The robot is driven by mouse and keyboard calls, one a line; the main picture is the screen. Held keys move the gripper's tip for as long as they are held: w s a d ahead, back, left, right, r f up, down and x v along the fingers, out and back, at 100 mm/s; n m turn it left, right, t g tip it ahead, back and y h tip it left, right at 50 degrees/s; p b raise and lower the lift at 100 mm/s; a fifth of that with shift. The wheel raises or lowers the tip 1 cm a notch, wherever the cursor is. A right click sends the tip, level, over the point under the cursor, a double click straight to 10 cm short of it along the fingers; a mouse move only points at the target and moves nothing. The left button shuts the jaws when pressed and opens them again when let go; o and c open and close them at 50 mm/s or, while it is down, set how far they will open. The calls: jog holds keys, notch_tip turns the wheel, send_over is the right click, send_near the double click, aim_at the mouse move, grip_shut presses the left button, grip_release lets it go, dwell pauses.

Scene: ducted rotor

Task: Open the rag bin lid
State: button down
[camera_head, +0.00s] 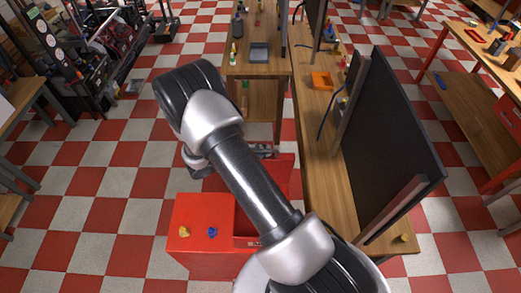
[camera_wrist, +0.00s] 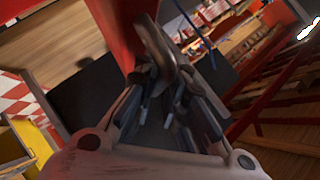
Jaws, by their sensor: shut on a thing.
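The red rag bin (camera_head: 195,255) stands on the floor below my arm in the head view. Its lid (camera_head: 284,180) shows as a red panel tilted up at the far side, partly behind my arm. A dark red opening shows beside the arm. In the wrist view a red panel (camera_wrist: 117,28), apparently the lid, fills the top, with a curved grey-brown handle (camera_wrist: 157,45) at it. My gripper (camera_wrist: 160,92) is shut on this handle. In the head view my gripper (camera_head: 262,151) is mostly hidden by the arm.
A yellow item (camera_head: 184,231) and a blue item (camera_head: 212,232) sit on the bin's top. A wooden bench (camera_head: 330,185) with a dark upright panel (camera_head: 385,150) stands close at the right. Another wooden bench (camera_head: 257,72) is behind.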

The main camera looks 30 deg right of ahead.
jog(key=shift+w+d, duration=0.25)
jog(key=shift+w, duration=0.1)
jog(key=shift+r, duration=0.1)
jog(key=c, duration=1.9)
grip_release()
jog(key=v, duration=1.2)
